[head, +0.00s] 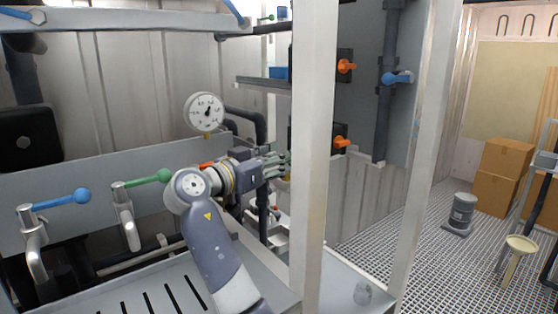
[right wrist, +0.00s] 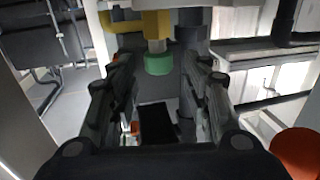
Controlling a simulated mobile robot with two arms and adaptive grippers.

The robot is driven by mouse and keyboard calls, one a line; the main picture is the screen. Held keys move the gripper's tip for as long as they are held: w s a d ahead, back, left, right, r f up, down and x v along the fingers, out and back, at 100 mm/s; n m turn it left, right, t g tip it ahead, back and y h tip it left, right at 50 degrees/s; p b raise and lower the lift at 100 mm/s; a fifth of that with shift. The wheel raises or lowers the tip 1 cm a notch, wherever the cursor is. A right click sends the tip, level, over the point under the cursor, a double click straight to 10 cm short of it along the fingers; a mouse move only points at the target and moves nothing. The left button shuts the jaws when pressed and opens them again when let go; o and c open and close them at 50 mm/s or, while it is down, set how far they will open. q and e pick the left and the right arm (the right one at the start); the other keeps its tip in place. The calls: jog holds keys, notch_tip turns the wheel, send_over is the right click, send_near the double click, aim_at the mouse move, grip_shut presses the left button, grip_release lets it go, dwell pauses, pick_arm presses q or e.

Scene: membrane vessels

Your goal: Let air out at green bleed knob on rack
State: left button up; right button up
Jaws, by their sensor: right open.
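The green bleed knob (right wrist: 159,64) shows in the right wrist view, below a metal stem and a yellow fitting (right wrist: 156,24). My right gripper (right wrist: 161,72) is open, with one finger on each side of the knob in that view. Gaps show between the knob and both fingers; I see no contact. In the head view my right gripper (head: 284,165) reaches in beside the white rack post (head: 314,150). I cannot make out the bleed knob there. My left gripper is not in view.
A pressure gauge (head: 205,112) stands above my right arm. A green-handled tap (head: 125,213) and a blue-handled tap (head: 36,240) are at the left. Orange knobs (head: 346,66) sit on the panel behind the post. Boxes (head: 496,190) stand on the right floor.

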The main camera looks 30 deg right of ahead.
notch_tip(320, 180, up, 9)
jog(key=shift+r, duration=0.2)
jog(key=shift+a, duration=0.1)
jog(key=shift+s, duration=0.1)
dwell(0.4)
